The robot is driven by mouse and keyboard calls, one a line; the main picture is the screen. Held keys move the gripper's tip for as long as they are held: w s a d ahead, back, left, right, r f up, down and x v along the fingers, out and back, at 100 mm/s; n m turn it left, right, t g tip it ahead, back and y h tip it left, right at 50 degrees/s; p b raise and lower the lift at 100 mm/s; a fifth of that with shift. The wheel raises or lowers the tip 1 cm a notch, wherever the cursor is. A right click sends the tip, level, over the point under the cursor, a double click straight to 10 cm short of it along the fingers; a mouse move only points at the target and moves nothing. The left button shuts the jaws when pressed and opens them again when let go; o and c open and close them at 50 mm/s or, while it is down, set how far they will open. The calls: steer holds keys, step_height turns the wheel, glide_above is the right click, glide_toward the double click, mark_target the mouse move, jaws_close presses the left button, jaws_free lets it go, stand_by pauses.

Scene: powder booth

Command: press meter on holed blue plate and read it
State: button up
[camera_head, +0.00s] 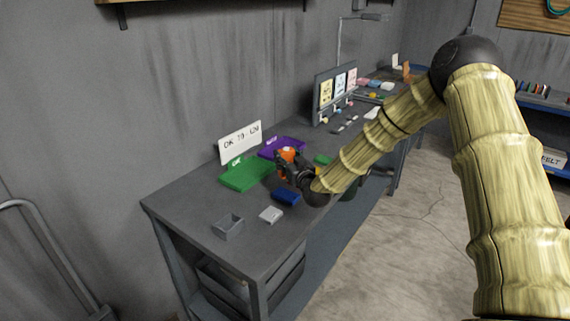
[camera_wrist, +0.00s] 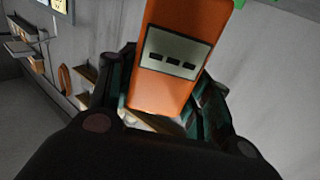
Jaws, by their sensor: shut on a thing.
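My gripper (camera_head: 284,166) is shut on an orange meter (camera_head: 288,153) above the workbench. In the wrist view the meter (camera_wrist: 162,85) stands between the dark fingers, tilted slightly, with its pale display face showing. The display has three dark dashes and no readable number. A blue plate (camera_head: 286,197) lies on the bench just below and in front of my gripper. The meter is apart from it. Its hole is too small to make out. A small green piece (camera_head: 322,159) lies on the bench beyond my wrist.
A grey open box (camera_head: 228,226) and a light grey block (camera_head: 270,215) stand near the front. A card board (camera_head: 336,93) stands farther along.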

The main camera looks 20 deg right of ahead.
steer(key=shift+w+a+f, duration=0.1)
steer(key=shift+w+f, duration=0.5)
steer(key=shift+f, duration=0.05)
steer(key=shift+s+f, duration=0.25)
steer(key=shift+s, duration=0.1)
steer(key=shift+w+f+b, duration=0.2)
steer(key=shift+f+b, duration=0.4)
steer(key=shift+f, duration=0.5)
steer(key=shift+s+f+b, duration=0.1)
steer(key=shift+f+b, duration=0.3)
steer(key=shift+f, duration=0.6)
steer(key=shift+f+b, duration=0.35)
steer(key=shift+f, duration=0.1)
steer(key=shift+r, duration=0.1)
steer(key=shift+r+p, duration=1)
steer(key=shift+r, duration=1.95)
steer(key=shift+r, duration=0.1)
